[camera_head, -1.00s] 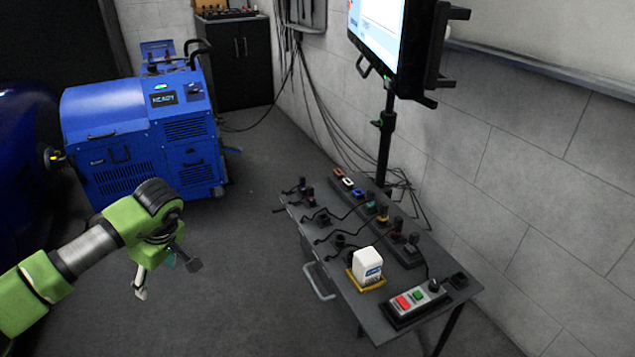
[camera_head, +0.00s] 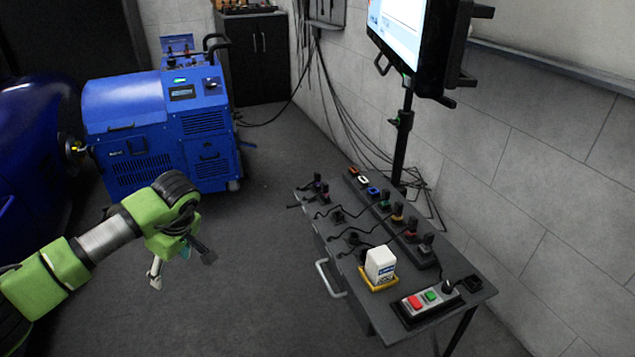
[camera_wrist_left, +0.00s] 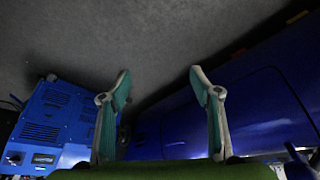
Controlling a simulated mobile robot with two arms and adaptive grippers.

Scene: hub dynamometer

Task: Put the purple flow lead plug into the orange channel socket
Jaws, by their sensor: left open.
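The channel strip (camera_head: 412,240) runs along the back of the grey table. At its far end are open sockets; the farthest, the orange channel socket (camera_head: 353,171), looks empty. Two small dark plugs stand at the table's far left corner. One, with a faint purple tint, may be the purple flow lead plug (camera_head: 325,191), but it is too small to be sure. My left gripper (camera_head: 181,262) is open and empty above the floor, well left of the table. In the left wrist view its fingers (camera_wrist_left: 160,78) are apart with nothing between them. My right gripper is not in view.
On the table are a white box on a yellow tray (camera_head: 369,288), a button box (camera_head: 427,303) and several dark leads. A monitor on a stand (camera_head: 399,140) is behind it. A blue machine (camera_head: 150,130) stands at the back left. Floor between arm and table is clear.

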